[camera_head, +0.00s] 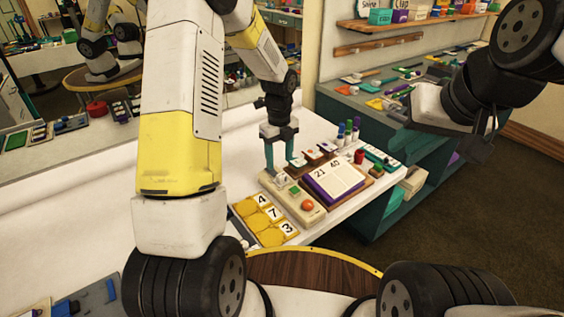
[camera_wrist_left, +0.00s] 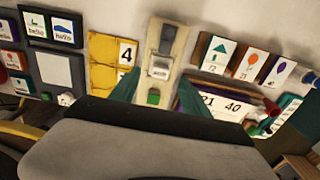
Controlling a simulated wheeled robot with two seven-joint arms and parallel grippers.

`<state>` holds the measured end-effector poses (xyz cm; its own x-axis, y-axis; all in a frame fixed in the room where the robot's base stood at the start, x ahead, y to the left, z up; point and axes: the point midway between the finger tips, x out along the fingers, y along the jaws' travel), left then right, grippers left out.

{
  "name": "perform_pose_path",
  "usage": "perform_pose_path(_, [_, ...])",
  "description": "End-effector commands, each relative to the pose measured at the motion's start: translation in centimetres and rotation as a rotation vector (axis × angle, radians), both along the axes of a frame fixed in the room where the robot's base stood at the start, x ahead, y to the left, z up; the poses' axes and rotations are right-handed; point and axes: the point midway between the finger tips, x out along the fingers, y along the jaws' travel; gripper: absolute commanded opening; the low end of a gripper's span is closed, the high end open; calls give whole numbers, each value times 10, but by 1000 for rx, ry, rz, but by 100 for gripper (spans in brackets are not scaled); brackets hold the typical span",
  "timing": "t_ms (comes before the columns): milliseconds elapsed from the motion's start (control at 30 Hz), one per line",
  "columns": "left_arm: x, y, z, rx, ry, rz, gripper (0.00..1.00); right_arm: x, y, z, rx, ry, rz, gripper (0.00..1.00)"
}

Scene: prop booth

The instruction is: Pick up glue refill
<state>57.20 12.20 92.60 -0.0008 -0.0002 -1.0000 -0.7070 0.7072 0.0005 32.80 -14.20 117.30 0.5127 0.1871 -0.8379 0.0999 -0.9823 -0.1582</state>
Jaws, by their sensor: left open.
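My left gripper (camera_head: 281,167) is open, its teal fingers pointing down over the beige device (camera_head: 303,208) on the white table. In the left wrist view the fingers (camera_wrist_left: 158,94) stand apart on either side of this long beige device (camera_wrist_left: 152,119). A small white labelled block (camera_wrist_left: 159,68) sits on the device between the fingers; it may be the glue refill, but its label is too small to read. Nothing is visibly held. My right gripper (camera_head: 483,140) hangs at the upper right, away from the table; its jaws are unclear.
A yellow number tray (camera_head: 266,222) lies left of the device. Capped markers (camera_head: 348,132) stand farther back. A teal shelf (camera_head: 380,190) adjoins at right.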

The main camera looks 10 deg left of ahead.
Motion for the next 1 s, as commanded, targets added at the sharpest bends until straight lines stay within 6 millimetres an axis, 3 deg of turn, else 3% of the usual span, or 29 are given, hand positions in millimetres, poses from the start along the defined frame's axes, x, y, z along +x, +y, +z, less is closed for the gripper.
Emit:
perform_pose_path(500, [-4,-6,-66,1,1,2,55,0,0,0,0,0,0,20])
perform_pose_path(800, [-3,-6,-71,0,-1,4,55,0,0,0,0,0,0,20])
perform_pose_path(1000, [-3,-6,-71,0,-1,4,17,0,0,0,0,0,0,20])
